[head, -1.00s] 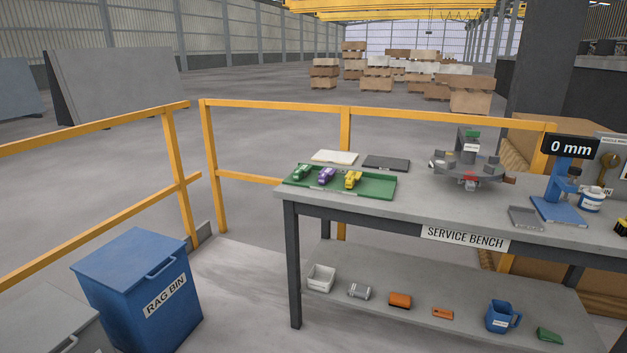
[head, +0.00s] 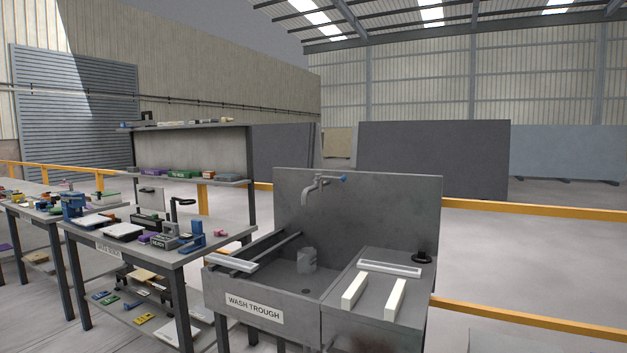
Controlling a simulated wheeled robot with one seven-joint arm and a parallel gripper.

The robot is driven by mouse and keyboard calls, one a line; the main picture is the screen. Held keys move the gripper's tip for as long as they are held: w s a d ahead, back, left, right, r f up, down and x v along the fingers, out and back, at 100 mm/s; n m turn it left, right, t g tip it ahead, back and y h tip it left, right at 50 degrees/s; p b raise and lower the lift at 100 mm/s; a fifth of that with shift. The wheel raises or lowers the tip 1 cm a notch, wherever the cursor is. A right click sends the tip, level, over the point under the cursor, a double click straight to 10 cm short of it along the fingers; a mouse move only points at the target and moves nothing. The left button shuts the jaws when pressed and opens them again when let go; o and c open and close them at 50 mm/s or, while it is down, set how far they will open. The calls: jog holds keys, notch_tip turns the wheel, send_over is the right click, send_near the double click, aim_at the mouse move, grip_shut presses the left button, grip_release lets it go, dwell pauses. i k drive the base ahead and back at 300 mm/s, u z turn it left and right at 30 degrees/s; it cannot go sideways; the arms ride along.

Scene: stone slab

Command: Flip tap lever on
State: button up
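The tap (head: 317,187) is a grey spout on the tall back panel of the wash trough (head: 250,299). Its small blue lever (head: 343,178) sticks out to the right at the top of the tap; it is too small to tell its exact angle. No water shows under the spout. A grey cup-like container (head: 306,260) stands in the basin below the tap.
A drainboard (head: 372,315) right of the basin holds two pale bars (head: 355,291), a white frame (head: 390,268) and a black round item (head: 421,257). A cluttered workbench (head: 160,245) stands close on the left. Yellow railing (head: 500,208) runs behind.

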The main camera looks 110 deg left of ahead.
aim_at(316, 175)
jog(key=u, duration=3.25)
jog(key=i, duration=1)
jog(key=u, duration=0.05)
